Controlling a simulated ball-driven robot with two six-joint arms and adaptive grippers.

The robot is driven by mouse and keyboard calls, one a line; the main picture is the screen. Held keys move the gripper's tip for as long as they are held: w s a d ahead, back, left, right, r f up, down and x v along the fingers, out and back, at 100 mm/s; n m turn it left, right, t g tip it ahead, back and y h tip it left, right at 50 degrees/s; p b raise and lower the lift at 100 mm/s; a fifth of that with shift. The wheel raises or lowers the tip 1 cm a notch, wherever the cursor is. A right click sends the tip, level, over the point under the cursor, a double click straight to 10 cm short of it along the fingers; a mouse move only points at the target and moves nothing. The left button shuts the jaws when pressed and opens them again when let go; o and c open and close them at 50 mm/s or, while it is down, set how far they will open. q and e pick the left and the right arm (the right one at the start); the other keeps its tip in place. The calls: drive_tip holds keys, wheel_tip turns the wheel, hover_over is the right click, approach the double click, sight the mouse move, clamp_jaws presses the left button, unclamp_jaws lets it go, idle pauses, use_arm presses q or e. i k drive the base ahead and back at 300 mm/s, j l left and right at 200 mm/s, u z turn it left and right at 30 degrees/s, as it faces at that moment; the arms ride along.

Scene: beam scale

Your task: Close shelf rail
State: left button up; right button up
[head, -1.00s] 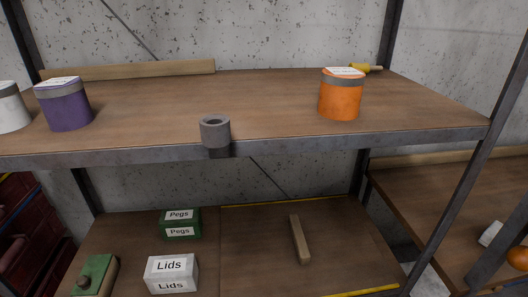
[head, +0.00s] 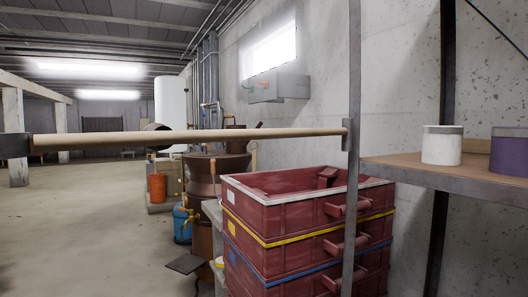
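The shelf rail (head: 190,140) is a long pale wooden bar with a dark end cap (head: 14,146) at the left edge of the head view. It reaches roughly level across the picture to a dark bracket (head: 347,135) on the shelf's upright post (head: 353,180). The rail stands out to the left, away from the shelf board (head: 455,178) at the right. A white tin (head: 441,146) and a purple tin (head: 510,153) stand on that board. Neither of my grippers shows.
Red stacked crates (head: 300,225) with yellow and blue bands stand below the rail, left of the post. Behind are a copper vessel (head: 218,178), a blue container (head: 181,222) and an orange cylinder (head: 157,187). The floor (head: 80,230) at left is open.

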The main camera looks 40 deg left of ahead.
sight(155, 137)
drive_tip(key=k+j+u, duration=0.15)
drive_tip(key=j, duration=0.25)
drive_tip(key=j+u, duration=0.1)
drive_tip(key=j, duration=0.3)
drive_tip(key=k+j+u, duration=0.15)
drive_tip(key=j, duration=0.3)
drive_tip(key=i+l+z, duration=0.25)
